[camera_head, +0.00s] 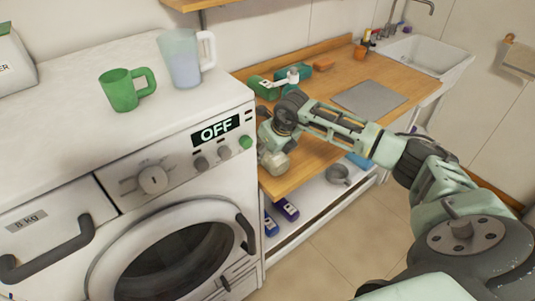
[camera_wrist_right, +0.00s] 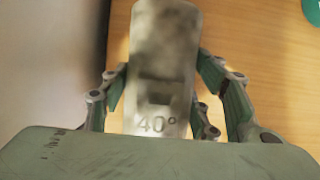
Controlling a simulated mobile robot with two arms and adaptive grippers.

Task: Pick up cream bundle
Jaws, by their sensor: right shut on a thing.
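The cream bundle (camera_head: 276,163) is a pale, rounded thing at the left front edge of the wooden counter, beside the washing machine. In the right wrist view, the cream bundle (camera_wrist_right: 163,45) shows a long pale face with a "40°" mark and dark patches. My right gripper (camera_head: 271,147) is shut on it, with the fingers on both of its sides. The gripper partly hides the bundle in the head view. I cannot tell whether it touches the counter. My left gripper is not in view.
The washing machine (camera_head: 172,153) stands close on the left, with a green mug (camera_head: 121,92) and a clear cup (camera_head: 180,62) on top. On the wooden counter (camera_head: 318,90) are green containers (camera_head: 262,88) and a grey board (camera_head: 369,97). A sink (camera_head: 412,55) is beyond. A pot (camera_head: 338,175) stands below.

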